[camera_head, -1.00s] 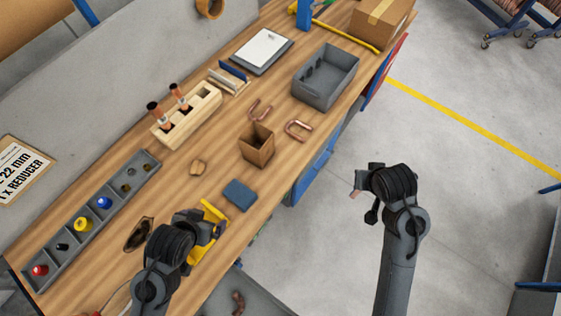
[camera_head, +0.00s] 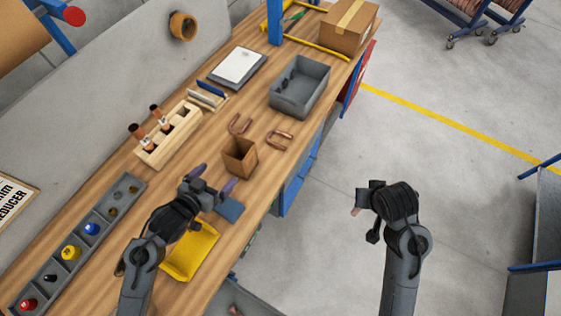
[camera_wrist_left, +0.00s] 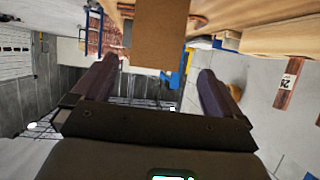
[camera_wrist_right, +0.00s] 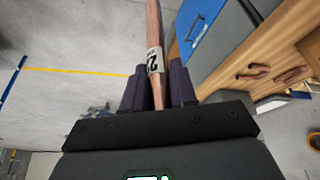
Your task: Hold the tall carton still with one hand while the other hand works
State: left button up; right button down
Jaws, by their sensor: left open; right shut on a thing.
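The tall carton (camera_head: 240,157) is a brown open-topped box standing upright on the wooden bench. My left gripper (camera_head: 214,177) is open, just to the near left of the carton and apart from it. In the left wrist view the carton (camera_wrist_left: 160,35) shows ahead, between the lines of the two open fingers (camera_wrist_left: 155,85). My right gripper (camera_head: 360,198) is over the floor beside the bench. In the right wrist view its fingers (camera_wrist_right: 158,85) are shut on a copper tube (camera_wrist_right: 154,30) with a white label marked 22.
Two U-shaped copper pieces (camera_head: 280,140) lie behind the carton. A blue sponge-like block (camera_head: 230,209) and a yellow tray (camera_head: 190,252) lie near my left gripper. A grey bin (camera_head: 300,88) and a wooden block holder (camera_head: 168,135) stand farther back.

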pick_arm(q)
send_near(246, 146)
jog(key=shift+h, duration=0.4)
jog(key=x, duration=0.6)
jog(key=shift+a+f+b, duration=0.25)
jog(key=shift+a+b, duration=0.05)
jog(key=c, duration=0.8)
dwell(0.4)
